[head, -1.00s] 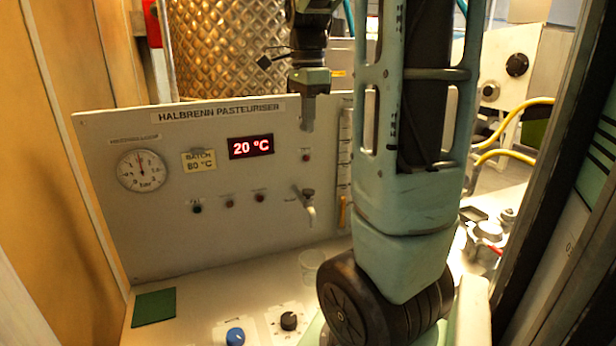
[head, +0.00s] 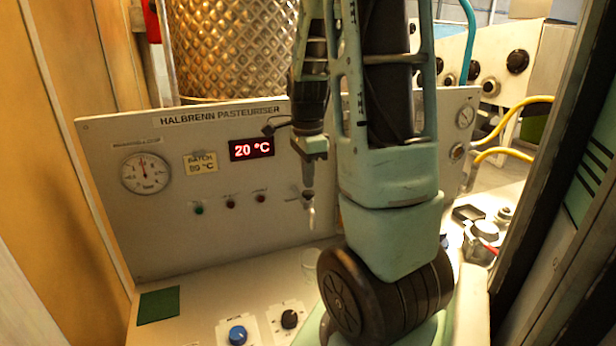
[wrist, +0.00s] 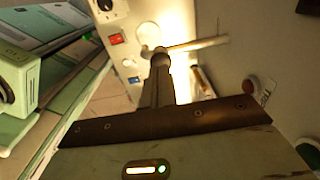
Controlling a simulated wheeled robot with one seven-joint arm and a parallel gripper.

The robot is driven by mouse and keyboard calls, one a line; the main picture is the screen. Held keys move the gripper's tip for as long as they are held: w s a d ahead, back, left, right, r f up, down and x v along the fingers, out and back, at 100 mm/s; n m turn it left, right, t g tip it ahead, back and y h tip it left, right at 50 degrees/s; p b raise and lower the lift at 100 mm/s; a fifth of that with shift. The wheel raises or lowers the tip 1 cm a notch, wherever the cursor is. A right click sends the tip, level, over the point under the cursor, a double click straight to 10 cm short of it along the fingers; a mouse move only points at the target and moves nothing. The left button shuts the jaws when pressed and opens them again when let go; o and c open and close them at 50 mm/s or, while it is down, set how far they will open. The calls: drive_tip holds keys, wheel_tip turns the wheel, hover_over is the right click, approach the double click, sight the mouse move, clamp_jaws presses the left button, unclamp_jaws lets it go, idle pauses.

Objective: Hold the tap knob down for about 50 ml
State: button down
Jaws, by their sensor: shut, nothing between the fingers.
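The tap (head: 311,217) sticks out from the pasteuriser panel. Its pale body (wrist: 200,44) shows in the wrist view. My gripper (head: 308,184) is shut and empty, pointing down right over the tap knob. In the wrist view my closed fingertips (wrist: 161,58) overlap the knob end of the tap and mostly hide the knob. They look touching or very close; I cannot tell if the knob is pressed down. A clear beaker (head: 311,260) stands below the spout, partly hidden by my arm. Its liquid level and any flow are too small to tell.
The upright panel (head: 120,230) carries a pressure gauge (head: 146,173), a red display (head: 251,149) reading 20 °C and a row of small lamps. A blue knob (head: 237,335) and a black knob (head: 290,319) sit on the counter. A green mat (head: 158,305) lies at left.

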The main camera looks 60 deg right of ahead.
sight(308, 194)
drive_tip(key=shift+f, duration=0.85)
drive_tip(key=shift+f, duration=0.1)
drive_tip(key=shift+s+a+f+b, duration=0.15)
drive_tip(key=shift+f+b, duration=0.35)
drive_tip(key=shift+f, duration=0.65)
idle(0.8)
idle(0.5)
